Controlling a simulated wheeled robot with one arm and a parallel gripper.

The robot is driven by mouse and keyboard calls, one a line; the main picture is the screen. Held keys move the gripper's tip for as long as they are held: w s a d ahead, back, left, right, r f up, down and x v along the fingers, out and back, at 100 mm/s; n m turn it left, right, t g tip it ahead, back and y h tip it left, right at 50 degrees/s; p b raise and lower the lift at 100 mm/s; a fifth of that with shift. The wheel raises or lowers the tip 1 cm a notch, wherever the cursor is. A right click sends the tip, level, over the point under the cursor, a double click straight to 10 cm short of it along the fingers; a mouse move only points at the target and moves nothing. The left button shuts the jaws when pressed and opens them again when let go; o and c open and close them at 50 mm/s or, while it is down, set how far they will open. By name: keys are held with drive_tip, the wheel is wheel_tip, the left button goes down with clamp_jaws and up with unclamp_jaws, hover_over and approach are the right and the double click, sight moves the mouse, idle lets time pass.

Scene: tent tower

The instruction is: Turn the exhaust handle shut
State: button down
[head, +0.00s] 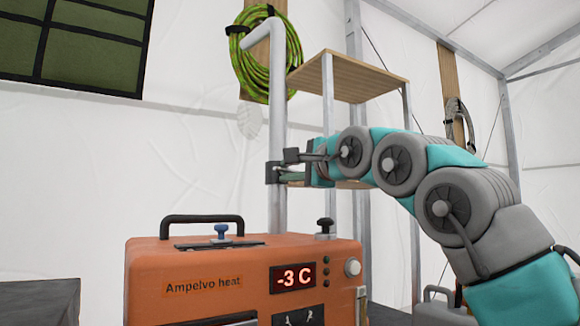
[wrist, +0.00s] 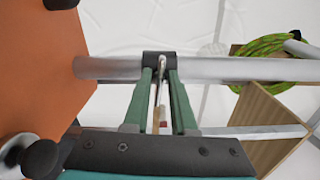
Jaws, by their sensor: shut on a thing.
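The exhaust pipe (head: 277,115) rises as a grey vertical tube behind the orange heater (head: 200,262) and bends left at its top. A black collar (head: 271,173) sits around it; in the wrist view the pipe (wrist: 225,69) runs across the picture, with the collar (wrist: 160,58) near the middle. The exhaust handle (wrist: 157,95) is a thin metal lever coming out of the collar, with some red farther along. My gripper (wrist: 160,82) has its green fingers on both sides of the handle and is shut on it. In the head view my gripper (head: 288,172) reaches the collar from the right and hides the handle.
A metal shelf frame with a wooden top (head: 350,76) stands just behind my arm. A green hose coil (head: 257,55) hangs on the tent wall. The heater's display reads -3 C, and its black carry handle (head: 201,219) stands up on top.

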drive_tip(key=shift+f+n, duration=0.15)
drive_tip(key=shift+n, duration=0.45)
drive_tip(key=c, duration=1)
unclamp_jaws()
drive_tip(key=shift+o, duration=0.2)
drive_tip(key=b+v, duration=0.2)
drive_tip(key=v, duration=0.6)
